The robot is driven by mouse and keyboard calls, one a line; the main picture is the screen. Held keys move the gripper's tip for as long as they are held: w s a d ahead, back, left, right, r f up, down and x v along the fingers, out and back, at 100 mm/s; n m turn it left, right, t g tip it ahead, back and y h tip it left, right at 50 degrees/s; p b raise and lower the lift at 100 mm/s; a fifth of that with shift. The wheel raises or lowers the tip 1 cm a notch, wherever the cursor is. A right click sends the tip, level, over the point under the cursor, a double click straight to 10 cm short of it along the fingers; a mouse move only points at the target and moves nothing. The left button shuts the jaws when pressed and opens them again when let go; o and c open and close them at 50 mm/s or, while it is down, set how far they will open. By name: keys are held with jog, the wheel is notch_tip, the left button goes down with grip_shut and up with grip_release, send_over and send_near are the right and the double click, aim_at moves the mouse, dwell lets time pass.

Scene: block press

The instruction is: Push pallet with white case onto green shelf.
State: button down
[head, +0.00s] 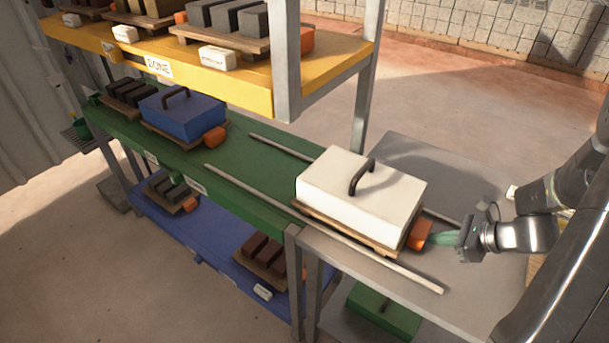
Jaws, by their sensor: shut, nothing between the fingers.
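A white case (355,197) with a dark handle sits on a wooden pallet (345,232). The pallet lies on a grey table (460,285), between two rails, close to the end of the green shelf (240,185). An orange block (420,234) is at the pallet's right end. My gripper (440,238) is at the right, its greenish fingers shut and pointing left at the orange block. The fingertips look to be at or very near the block; I cannot tell if they touch. Nothing shows held in the fingers.
A blue case (183,112) on a pallet stands farther left on the green shelf. The shelf between the two cases is clear, with rails (250,193) along it. A yellow shelf (250,92) with loaded pallets is above, a blue shelf (190,235) below. A grey post (286,60) rises in front.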

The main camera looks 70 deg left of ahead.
jog(key=shift+s+a+r+p, duration=0.1)
jog(key=shift+s+a+p, duration=0.2)
jog(key=shift+s+a, duration=2.2)
jog(key=shift+s+a+f+p, duration=0.1)
jog(key=shift+s+a+p, duration=0.2)
jog(key=shift+s+a, duration=2.25)
jog(key=shift+s+a+r+p, duration=0.1)
jog(key=shift+s+a+p, duration=0.4)
jog(key=shift+a, duration=3.8)
jog(key=shift+s+a+p, duration=0.45)
jog(key=shift+s+a, duration=0.8)
jog(key=shift+a, duration=0.75)
jog(key=shift+s+a+p, duration=0.5)
jog(key=shift+s+a, duration=0.8)
jog(key=shift+a, duration=0.65)
jog(key=shift+s+a+p, duration=0.45)
jog(key=shift+s+a, duration=0.8)
jog(key=shift+a, duration=0.75)
jog(key=shift+d, duration=0.15)
jog(key=shift+w+d, duration=0.25)
jog(key=shift+d, duration=0.05)
jog(key=shift+w+d, duration=0.1)
jog(key=shift+d, duration=0.05)
